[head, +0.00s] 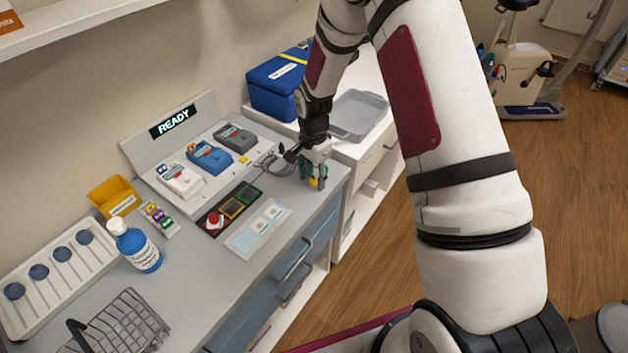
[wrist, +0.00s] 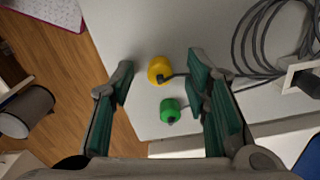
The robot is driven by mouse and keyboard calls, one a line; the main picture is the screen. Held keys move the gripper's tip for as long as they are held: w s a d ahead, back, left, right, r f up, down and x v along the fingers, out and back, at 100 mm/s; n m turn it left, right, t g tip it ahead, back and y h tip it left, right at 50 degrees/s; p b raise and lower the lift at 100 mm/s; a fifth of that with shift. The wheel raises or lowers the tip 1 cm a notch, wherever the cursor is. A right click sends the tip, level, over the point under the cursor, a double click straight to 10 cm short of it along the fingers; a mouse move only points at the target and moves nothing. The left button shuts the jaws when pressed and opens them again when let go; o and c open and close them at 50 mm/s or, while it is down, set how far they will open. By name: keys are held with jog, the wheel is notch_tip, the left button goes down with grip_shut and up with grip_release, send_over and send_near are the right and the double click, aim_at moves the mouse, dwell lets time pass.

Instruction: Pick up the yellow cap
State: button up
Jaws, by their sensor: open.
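The yellow cap (wrist: 159,70) shows in the wrist view as a round yellow piece with a dark fitting and a short dark cord. It lies on the grey counter near its edge. My gripper (wrist: 160,64) is open, with one green-padded finger on each side of the yellow cap in the picture; I cannot tell its height above it. A green cap (wrist: 170,109) with a dark fitting is just below the yellow one in the wrist view, also between the fingers. In the head view my gripper (head: 314,180) points down at the counter's far right end, and only a bit of yellow shows there.
Coiled grey cable (wrist: 265,40) lies close beside the right finger. A blue bag (head: 275,92) and grey bin (head: 358,115) stand behind.

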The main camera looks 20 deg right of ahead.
jog(key=c, duration=0.9)
